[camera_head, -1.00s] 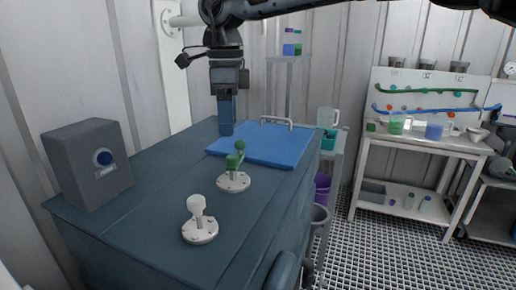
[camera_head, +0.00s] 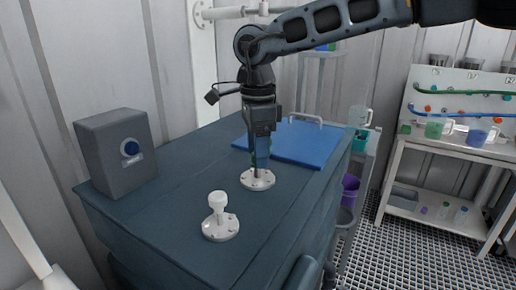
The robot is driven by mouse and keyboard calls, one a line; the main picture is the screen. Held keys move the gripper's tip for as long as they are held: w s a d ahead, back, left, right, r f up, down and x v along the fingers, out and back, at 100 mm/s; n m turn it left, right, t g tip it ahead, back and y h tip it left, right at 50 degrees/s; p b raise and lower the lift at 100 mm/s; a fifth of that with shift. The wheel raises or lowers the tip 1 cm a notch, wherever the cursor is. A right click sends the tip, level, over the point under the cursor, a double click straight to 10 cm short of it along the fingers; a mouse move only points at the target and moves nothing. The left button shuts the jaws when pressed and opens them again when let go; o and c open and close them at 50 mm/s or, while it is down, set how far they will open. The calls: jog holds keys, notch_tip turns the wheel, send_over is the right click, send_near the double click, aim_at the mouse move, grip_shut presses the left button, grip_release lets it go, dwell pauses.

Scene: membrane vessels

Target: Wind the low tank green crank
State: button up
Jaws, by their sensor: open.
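The green crank stands on a round white base (camera_head: 258,180) on top of the low blue tank (camera_head: 185,205). Only a sliver of the green crank (camera_head: 252,160) shows, because my gripper covers the rest. My gripper (camera_head: 261,160) points straight down over the crank, with its blue fingers just above the base. The fingers hide whether they touch the crank or are around it. The gripper is open.
A white knob on a round base (camera_head: 220,226) stands in front of the crank. A grey box with a blue button (camera_head: 118,152) is at the left. A blue lid with a handle (camera_head: 309,143) lies behind. The tank top between box and crank is clear.

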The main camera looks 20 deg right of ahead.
jog(key=shift+c, duration=0.2)
grip_shut()
dwell(0.4)
